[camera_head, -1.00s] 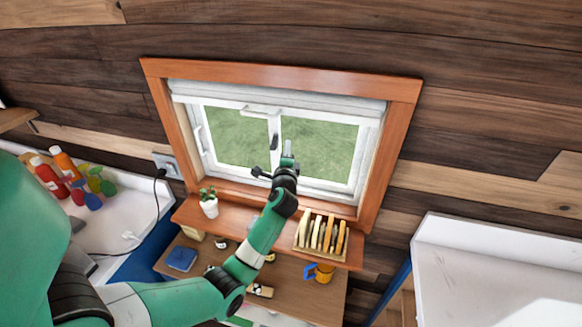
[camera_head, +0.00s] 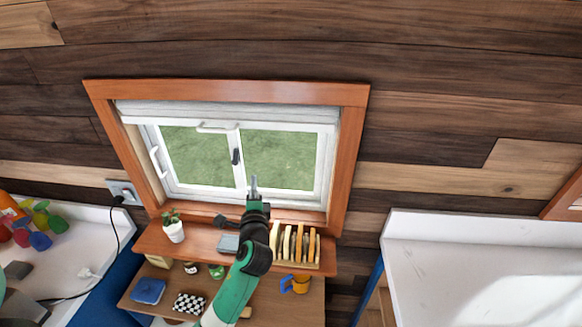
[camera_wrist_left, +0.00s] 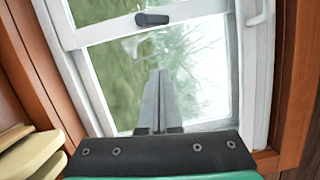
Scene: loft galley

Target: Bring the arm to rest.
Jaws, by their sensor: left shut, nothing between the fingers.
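My left gripper (camera_head: 253,187) is in front of the lower part of the window (camera_head: 280,160), with its arm coming up from the bottom of the head view. Its fingers are together and hold nothing. In the left wrist view the closed fingers (camera_wrist_left: 158,100) point at the window glass, apart from the dark window handle (camera_wrist_left: 152,19). The window is shut in its orange-brown frame. My right gripper is not in view.
Below the window, a wooden shelf holds a potted plant (camera_head: 173,227) and a rack of boards (camera_head: 296,245). A lower shelf carries a blue item (camera_head: 148,291) and an orange mug (camera_head: 297,284). White counters lie at left and right (camera_head: 470,270).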

